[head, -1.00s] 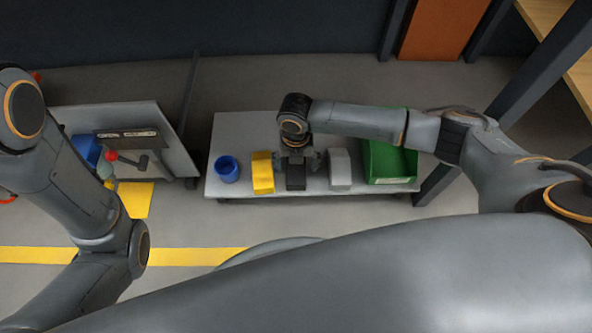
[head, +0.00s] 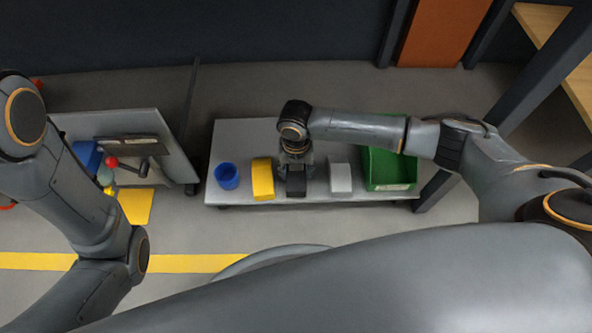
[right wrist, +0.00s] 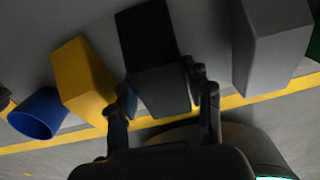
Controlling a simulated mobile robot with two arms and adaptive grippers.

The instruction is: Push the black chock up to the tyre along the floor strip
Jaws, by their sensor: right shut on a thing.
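The black chock (head: 296,188) stands on a light grey cart top, between a yellow block and a grey block. In the right wrist view the black chock (right wrist: 150,50) shows large, its near end between the fingers. My right gripper (head: 296,170) reaches down over it and is shut on it, one finger at each side; the fingers also show in the right wrist view (right wrist: 163,92). The chock appears to rest on the cart top. My left arm is at the left, but its gripper is out of view. I cannot make out a tyre. A yellow strip (head: 190,263) runs along the floor.
On the cart (head: 240,132) stand a blue cup (head: 227,176), the yellow block (head: 262,180), the grey block (head: 341,178) and a green bin (head: 390,168). The yellow and grey blocks stand close beside the chock.

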